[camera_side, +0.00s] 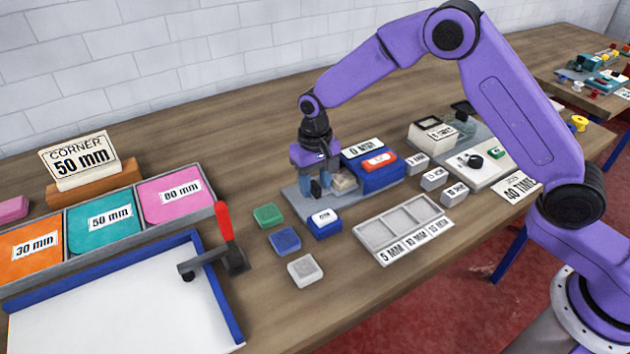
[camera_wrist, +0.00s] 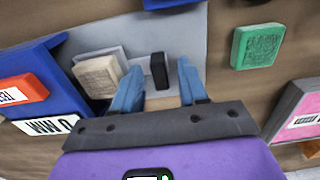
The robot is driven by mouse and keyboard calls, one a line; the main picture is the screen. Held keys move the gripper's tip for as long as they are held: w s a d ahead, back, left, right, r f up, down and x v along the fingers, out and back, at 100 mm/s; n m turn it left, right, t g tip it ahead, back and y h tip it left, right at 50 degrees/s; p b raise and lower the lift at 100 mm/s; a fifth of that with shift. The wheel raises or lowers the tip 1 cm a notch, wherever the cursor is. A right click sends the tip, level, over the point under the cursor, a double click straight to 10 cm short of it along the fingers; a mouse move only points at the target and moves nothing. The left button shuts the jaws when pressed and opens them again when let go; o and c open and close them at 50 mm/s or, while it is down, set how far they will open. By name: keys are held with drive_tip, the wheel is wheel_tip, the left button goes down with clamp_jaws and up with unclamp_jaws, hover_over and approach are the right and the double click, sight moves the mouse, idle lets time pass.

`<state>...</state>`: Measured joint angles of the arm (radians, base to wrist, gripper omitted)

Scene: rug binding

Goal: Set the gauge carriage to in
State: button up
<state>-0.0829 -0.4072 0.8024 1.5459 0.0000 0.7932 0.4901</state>
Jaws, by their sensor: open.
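The gauge is a blue housing (camera_side: 385,181) with a red button and a white label, on a grey base plate (camera_side: 290,192). In the wrist view the blue housing (camera_wrist: 45,78) is at the left and the plate (camera_wrist: 135,30) runs beneath the fingers. A small black upright handle (camera_wrist: 158,70), apparently the gauge carriage's, stands on the plate between my fingertips, with a gap to each. A beige block (camera_wrist: 98,76) sits between it and the housing.
Green (camera_side: 268,215), blue (camera_side: 285,239) and pale (camera_side: 304,270) blocks lie in front of the plate, near a blue labelled block (camera_side: 324,223). A grey sectioned tray (camera_side: 365,222) is to the right. A red-handled lever (camera_side: 224,222) stands at left.

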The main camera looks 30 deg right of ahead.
sight(341, 176)
drive_tip(key=shift+c, duration=0.3)
clamp_jaws()
drive_tip(key=d, duration=0.7)
drive_tip(key=shift+o, duration=0.3)
unclamp_jaws()
